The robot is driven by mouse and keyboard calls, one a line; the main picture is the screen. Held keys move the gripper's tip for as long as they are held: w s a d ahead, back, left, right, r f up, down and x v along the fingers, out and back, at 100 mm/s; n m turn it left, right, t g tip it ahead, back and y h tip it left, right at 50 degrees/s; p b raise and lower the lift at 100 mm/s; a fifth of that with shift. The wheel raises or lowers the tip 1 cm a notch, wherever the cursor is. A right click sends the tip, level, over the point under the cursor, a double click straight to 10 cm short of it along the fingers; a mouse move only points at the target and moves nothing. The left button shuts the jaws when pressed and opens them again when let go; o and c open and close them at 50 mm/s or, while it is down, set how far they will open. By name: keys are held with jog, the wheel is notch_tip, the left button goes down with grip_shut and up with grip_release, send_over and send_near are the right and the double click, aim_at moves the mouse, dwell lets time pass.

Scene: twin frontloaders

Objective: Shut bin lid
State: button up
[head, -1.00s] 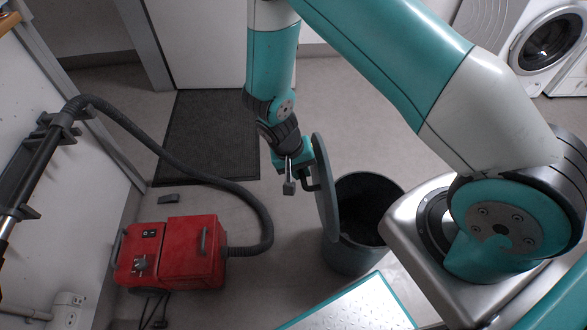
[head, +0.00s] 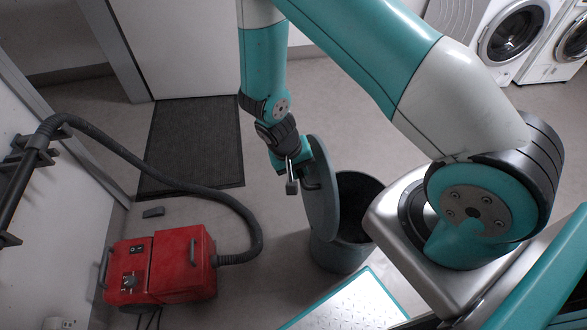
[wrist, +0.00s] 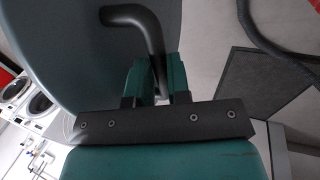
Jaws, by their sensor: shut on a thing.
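A dark grey round bin (head: 338,252) stands on the floor in the head view, its mouth open. Its grey lid (head: 322,185) stands up on edge at the left side of the mouth, and also fills the upper left of the wrist view (wrist: 85,65). A black bent handle (wrist: 146,38) sticks out of the lid. My gripper (wrist: 158,90) has its two teal fingers around the handle and is shut on it. In the head view my gripper (head: 305,172) is at the lid's left face; the fingertips are partly hidden there.
A red vacuum cleaner (head: 160,266) with a black hose (head: 190,180) stands on the left. A dark mat (head: 190,150) lies before the door. Washing machines (head: 510,35) stand at the back right. Open floor lies between the hose and the bin.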

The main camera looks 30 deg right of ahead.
aim_at(315, 165)
jog(key=shift+s+d+r+p, duration=0.1)
jog(key=shift+s+d, duration=0.15)
jog(key=shift+d, duration=0.35)
jog(key=shift+s+d+r+p, duration=0.1)
jog(key=shift+s+d, duration=0.1)
jog(key=shift+d, duration=0.45)
jog(key=shift+s+d+p, duration=0.1)
jog(key=shift+s+d, duration=0.15)
jog(key=shift+d, duration=0.55)
jog(key=shift+s+d+f, duration=0.1)
jog(key=shift+s+d, duration=0.15)
jog(key=shift+d, duration=0.35)
jog(key=shift+s+d+f, duration=0.1)
jog(key=shift+s+d, duration=0.1)
jog(key=shift+d, duration=0.45)
jog(key=shift+s+d, duration=0.25)
jog(key=shift+d, duration=0.35)
jog(key=shift+s+d+f+b, duration=0.1)
jog(key=shift+s+d+f, duration=0.1)
jog(key=shift+d, duration=0.45)
jog(key=shift+s+d+f+b, duration=0.15)
jog(key=shift+s+d, duration=0.1)
jog(key=shift+d, duration=0.35)
jog(key=shift+s+d+f+b, duration=0.1)
jog(key=shift+s+d+f, duration=0.1)
jog(key=shift+d, duration=0.45)
